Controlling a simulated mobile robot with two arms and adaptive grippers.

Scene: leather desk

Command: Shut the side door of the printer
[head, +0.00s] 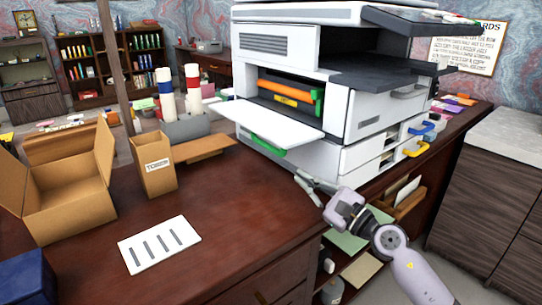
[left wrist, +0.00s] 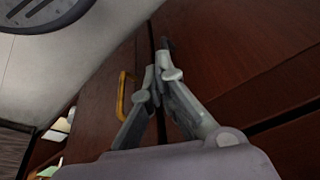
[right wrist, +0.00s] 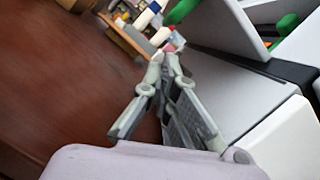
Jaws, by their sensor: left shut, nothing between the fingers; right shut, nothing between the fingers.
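The printer (head: 365,120) stands on the desk with its side door (head: 272,124) folded down, roughly level. A green handle (head: 268,147) is on the door's edge. Orange parts (head: 290,93) show inside the opening. In the right wrist view the door (right wrist: 225,22) is ahead and above. My right gripper (head: 300,181) is shut and empty, low beside the printer's base, apart from the door; its closed tips (right wrist: 165,52) also show in the right wrist view. My left gripper (left wrist: 158,62) is shut and empty in front of dark wood panels, outside the head view.
An open cardboard box (head: 70,190), a narrow carton (head: 153,165) and a card with dark bars (head: 158,244) are on the desk at left. Rolls (head: 192,85) stand behind the door. The desk (head: 225,215) is clear in front of the door. A yellow handle (left wrist: 122,95) shows near my left gripper.

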